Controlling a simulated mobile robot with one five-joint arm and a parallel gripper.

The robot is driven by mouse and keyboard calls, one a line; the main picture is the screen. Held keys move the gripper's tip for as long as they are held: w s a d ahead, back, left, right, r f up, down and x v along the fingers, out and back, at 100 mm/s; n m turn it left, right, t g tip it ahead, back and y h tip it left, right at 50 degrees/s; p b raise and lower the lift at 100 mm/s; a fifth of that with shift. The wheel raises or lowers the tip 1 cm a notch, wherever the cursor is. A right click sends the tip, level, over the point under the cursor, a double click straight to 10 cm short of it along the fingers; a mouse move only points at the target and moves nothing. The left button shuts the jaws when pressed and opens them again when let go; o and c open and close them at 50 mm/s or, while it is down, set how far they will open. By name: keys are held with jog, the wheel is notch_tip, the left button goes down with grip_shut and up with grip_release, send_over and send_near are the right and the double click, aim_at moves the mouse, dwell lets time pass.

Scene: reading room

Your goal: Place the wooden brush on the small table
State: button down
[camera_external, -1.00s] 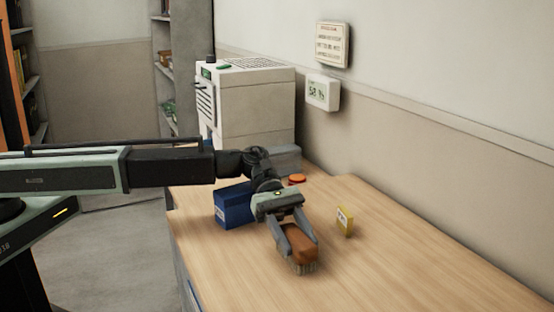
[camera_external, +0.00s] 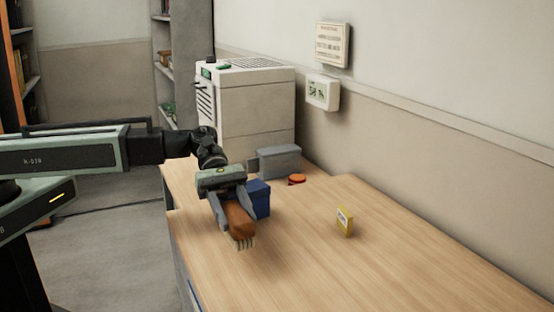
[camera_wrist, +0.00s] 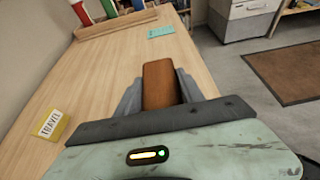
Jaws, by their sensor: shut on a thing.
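The wooden brush (camera_external: 239,221) has a brown back and pale bristles pointing down. My gripper (camera_external: 233,212) is shut on it and holds it above the left edge area of the wooden counter (camera_external: 330,270). In the wrist view the brush (camera_wrist: 160,85) sits between the two grey fingers of my gripper (camera_wrist: 158,92). I cannot make out a separate small table in these views.
A blue box (camera_external: 260,198) stands right behind the brush. A white machine (camera_external: 250,105) stands behind. The counter's front right is clear.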

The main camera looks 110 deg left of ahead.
jog(key=shift+s+d+r, duration=0.1)
jog(key=shift+s+d, duration=0.05)
jog(key=shift+s, duration=0.65)
jog(key=shift+s+d+r, duration=0.1)
jog(key=shift+s+d, duration=0.05)
jog(key=shift+s, duration=0.65)
notch_tip(320, 180, up, 10)
jog(key=p, duration=1)
jog(key=shift+r+p, duration=0.15)
jog(key=shift+p, duration=0.15)
jog(key=shift+a, duration=0.2)
jog(key=s+a+f+n+t+y+b, duration=0.1)
jog(key=s+a+f+n+y+b, duration=0.1)
jog(key=s+a+f+b, duration=0.65)
jog(key=s+a+f+n+t+y+b, duration=0.1)
jog(key=s+a, duration=0.4)
jog(key=a, duration=0.8)
jog(key=s+a+f+n+t+y+b, duration=0.15)
jog(key=s+a+f+b, duration=0.35)
jog(key=a, duration=0.6)
jog(key=shift+g, duration=0.25)
jog(key=f+b, duration=0.4)
jog(key=s+f+b, duration=0.1)
jog(key=shift+f+b, duration=0.4)
